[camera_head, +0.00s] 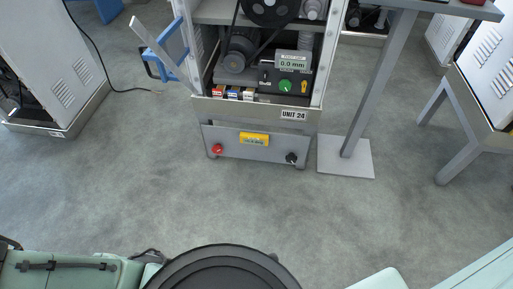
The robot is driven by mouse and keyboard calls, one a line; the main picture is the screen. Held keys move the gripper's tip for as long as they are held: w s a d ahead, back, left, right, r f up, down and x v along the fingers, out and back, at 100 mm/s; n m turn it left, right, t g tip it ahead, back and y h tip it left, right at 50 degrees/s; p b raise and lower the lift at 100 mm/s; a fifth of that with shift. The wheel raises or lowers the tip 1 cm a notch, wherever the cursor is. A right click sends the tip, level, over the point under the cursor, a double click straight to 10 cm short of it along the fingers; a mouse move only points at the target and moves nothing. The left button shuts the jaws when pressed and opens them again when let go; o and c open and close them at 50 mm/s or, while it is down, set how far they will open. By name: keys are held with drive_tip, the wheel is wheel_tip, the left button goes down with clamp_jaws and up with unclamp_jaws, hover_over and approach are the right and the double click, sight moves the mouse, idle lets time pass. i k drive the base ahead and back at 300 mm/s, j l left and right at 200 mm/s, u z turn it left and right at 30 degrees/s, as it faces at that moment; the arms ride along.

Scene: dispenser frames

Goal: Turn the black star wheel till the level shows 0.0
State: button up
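A small black star wheel (291,158) sits at the right end of a grey lower panel (233,150) on the front of the unit. A yellow display (254,139) is in the middle of that panel; its text is too small to read. Higher up, inside the open frame, a pale green display (292,62) reads 0.0 mm; I cannot tell its title for sure. My gripper is not in view, and nothing touches the star wheel.
A red knob (217,149) is at the panel's left end. A green knob (286,86) is above, inside the unit. A grey post on a flat foot plate (352,162) stands just right. A white cabinet (48,70) is left. Floor before the panel is clear.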

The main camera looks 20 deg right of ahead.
sight(291, 158)
drive_tip(key=z, duration=0.9)
